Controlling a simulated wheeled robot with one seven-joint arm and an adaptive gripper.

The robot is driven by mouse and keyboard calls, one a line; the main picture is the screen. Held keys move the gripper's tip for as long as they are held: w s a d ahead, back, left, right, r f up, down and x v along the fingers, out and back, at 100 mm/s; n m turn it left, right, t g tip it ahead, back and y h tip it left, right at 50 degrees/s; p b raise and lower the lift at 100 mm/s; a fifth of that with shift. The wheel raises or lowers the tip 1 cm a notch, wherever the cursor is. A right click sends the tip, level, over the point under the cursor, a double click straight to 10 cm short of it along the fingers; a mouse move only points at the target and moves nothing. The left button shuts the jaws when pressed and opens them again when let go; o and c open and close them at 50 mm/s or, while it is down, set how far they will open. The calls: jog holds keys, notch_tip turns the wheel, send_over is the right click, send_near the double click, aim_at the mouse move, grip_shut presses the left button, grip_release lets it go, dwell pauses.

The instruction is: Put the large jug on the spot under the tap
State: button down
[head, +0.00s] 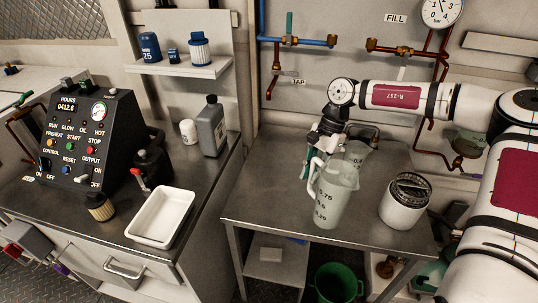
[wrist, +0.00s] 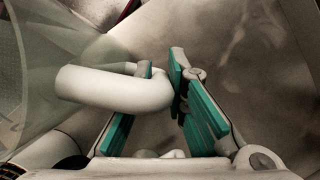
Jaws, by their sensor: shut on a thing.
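The large jug (head: 335,200) is a clear, greyish measuring jug with printed marks and a white handle. In the wrist view, the white handle (wrist: 115,88) runs between the teal finger pads of my gripper (wrist: 160,78), with the clear jug wall at left. The tap (head: 270,92) is a copper pipe on the back wall, beside a TAP label (head: 298,82). I make out no marked spot beneath it.
A second clear jug (head: 357,151) stands close behind the large one. The steel table (head: 265,185) is bare at left. A white tray (head: 160,218) lies on the left counter.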

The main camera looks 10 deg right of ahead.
aim_at(337, 179)
jog(key=m, duration=0.1)
jog(key=s+m+t, duration=0.1)
jog(key=m, duration=0.1)
jog(key=d+m, duration=0.1)
jog(key=shift+s+d+m+t+y, duration=0.1)
jog(key=shift+s+m+t+y, duration=0.25)
jog(key=shift+m+t+y, duration=0.05)
jog(key=s+m+t, duration=0.1)
jog(key=m, duration=0.2)
jog(key=d+m+t, duration=0.1)
jog(key=m, duration=0.2)
jog(key=s+d+m+t+h, duration=0.1)
jog(key=m, duration=0.2)
jog(key=shift+s+r+m+t, duration=0.15)
jog(key=shift+s+m+t, duration=0.15)
jog(key=shift+s, duration=0.05)
jog(key=shift+s+d+f+m+t+h, duration=0.1)
jog(key=shift+s+d+m+t+h, duration=0.2)
jog(key=shift+m, duration=0.85)
jog(key=shift+s+d+f+m+t+h, duration=0.15)
jog(key=shift+s+m+h, duration=0.3)
jog(key=shift+m, duration=0.75)
jog(key=shift+s+d+m+t+h, duration=0.15)
jog(key=shift+s+m+t+h, duration=0.15)
jog(key=shift+m, duration=0.85)
